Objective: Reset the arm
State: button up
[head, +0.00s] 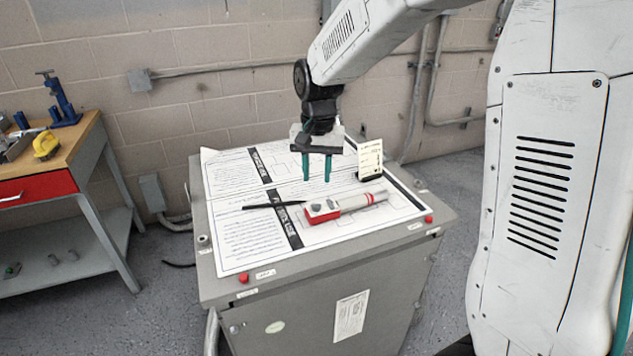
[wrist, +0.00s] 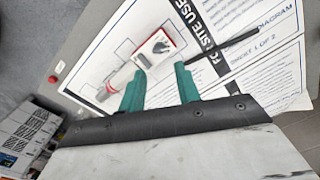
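My gripper (head: 316,167) hangs fingers-down above the cabinet top, in the middle of the head view. Its two green fingers are apart with nothing between them. In the wrist view the gripper (wrist: 158,92) also shows as open. My arm reaches in from the upper right. A red and white handheld tool (head: 343,206) lies on the printed sheets below and in front of the gripper, apart from the fingers. It also shows beyond the fingertips in the wrist view (wrist: 157,48).
A grey cabinet (head: 320,292) carries printed diagram sheets (head: 245,240), a thin black rod (head: 272,205) and a small cream card on a stand (head: 370,159). A workbench (head: 88,140) with a yellow object (head: 46,146) and blue vise (head: 62,102) stands at left. Open floor lies between.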

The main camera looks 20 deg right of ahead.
dwell(0.5)
jog(key=s+d+r+n, duration=0.1)
jog(key=s+r, duration=0.3)
jog(key=s, duration=1.1)
jog(key=s+d+r+n+t, duration=0.1)
jog(key=s+r+n, duration=0.3)
jog(key=s, duration=1.1)
jog(key=shift+s+d+n, duration=0.2)
jog(key=shift+n, duration=0.1)
